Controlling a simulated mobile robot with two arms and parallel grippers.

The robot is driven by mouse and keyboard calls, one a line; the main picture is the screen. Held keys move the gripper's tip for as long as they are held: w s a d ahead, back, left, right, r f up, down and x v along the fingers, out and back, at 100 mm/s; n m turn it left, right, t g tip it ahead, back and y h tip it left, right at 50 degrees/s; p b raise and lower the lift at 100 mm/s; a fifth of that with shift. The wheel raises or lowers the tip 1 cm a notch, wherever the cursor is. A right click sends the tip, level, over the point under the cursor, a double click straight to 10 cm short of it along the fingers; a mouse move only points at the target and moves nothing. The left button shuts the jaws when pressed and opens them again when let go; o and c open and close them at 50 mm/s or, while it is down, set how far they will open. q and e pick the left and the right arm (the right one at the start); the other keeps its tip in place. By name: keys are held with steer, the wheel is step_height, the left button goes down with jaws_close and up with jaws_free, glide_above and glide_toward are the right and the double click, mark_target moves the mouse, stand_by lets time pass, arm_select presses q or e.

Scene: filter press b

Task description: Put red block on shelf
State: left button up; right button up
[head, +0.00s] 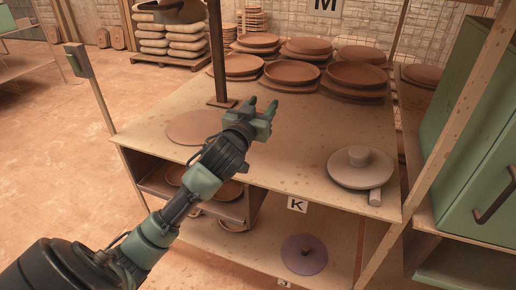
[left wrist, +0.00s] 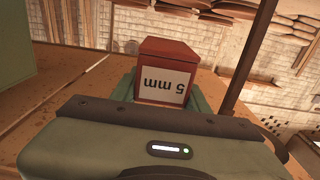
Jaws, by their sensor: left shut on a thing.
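In the left wrist view a red block (left wrist: 167,62) with a white "5 mm" label sits between the fingers of my left gripper (left wrist: 165,95), which is shut on it. In the head view my left gripper (head: 262,107) is above the wooden shelf unit's top board (head: 300,150), near its middle. I cannot make out the block in the head view. My right gripper is not in view.
Stacks of brown discs (head: 356,76) line the back of the board. A pale lidded disc (head: 360,168) sits at the front right, and a dark post (head: 217,55) stands at the left. A green cabinet (head: 472,130) is on the right. A purple disc (head: 304,255) lies on the lower shelf.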

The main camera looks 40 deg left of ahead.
arm_select(q)
step_height(320, 180, down, 12)
steer(key=shift+f+b, duration=0.25)
steer(key=shift+b, duration=0.4)
steer(key=shift+f, duration=0.6)
step_height(320, 180, down, 3)
steer(key=shift+r+b, duration=0.15)
steer(key=shift+b, duration=0.25)
steer(key=shift+f, duration=0.5)
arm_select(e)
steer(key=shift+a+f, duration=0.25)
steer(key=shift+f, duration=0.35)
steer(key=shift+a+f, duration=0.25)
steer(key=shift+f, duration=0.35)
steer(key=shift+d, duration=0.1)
